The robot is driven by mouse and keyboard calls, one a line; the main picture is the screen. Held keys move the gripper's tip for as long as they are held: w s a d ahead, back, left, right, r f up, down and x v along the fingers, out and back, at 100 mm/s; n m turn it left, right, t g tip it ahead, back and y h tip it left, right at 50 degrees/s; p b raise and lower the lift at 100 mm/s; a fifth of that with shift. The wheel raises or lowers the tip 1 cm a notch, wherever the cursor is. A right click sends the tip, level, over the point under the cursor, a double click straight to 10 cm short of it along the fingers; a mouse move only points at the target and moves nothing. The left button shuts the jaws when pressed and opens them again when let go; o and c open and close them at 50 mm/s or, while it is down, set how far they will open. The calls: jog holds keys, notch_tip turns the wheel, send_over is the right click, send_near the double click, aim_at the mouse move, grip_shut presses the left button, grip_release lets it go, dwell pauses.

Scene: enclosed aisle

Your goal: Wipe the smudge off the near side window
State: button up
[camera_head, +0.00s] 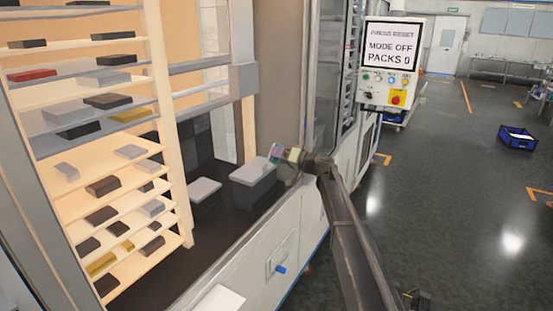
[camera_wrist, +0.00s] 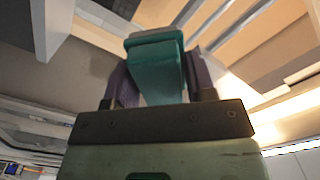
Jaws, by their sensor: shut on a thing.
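My gripper (camera_head: 284,155) is shut on a teal block-like thing (camera_wrist: 155,55), seen between the two dark fingers in the wrist view. A small teal end of it also shows at my gripper's tip in the head view (camera_head: 275,152). My gripper is at the lower edge of a tall grey-brown panel (camera_head: 280,75), in front of the enclosure's side. The enclosure's large side opening (camera_head: 215,120) shows shelves inside; I cannot tell where its glass begins. I cannot make out a smudge, nor whether the teal thing touches any pane.
Shelves (camera_head: 150,100) with several small boxes stand inside at left. A control panel reading "MODE OFF PACKS 0" (camera_head: 391,60) stands behind right. A blue bin (camera_head: 517,138) lies on the open floor at right.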

jog(key=shift+w+d, duration=0.4)
jog(key=shift+w, duration=0.45)
jog(key=shift+w+d, duration=0.4)
jog(key=shift+w, duration=0.4)
jog(key=shift+o, duration=0.9)
jog(key=shift+c, duration=1.2)
jog(key=shift+v, duration=4.55)
jog(key=shift+s+a, duration=0.1)
jog(key=s+a+f+b, duration=0.3)
jog(key=s+a, duration=0.2)
jog(key=s, duration=0.4)
jog(key=shift+x, duration=3.25)
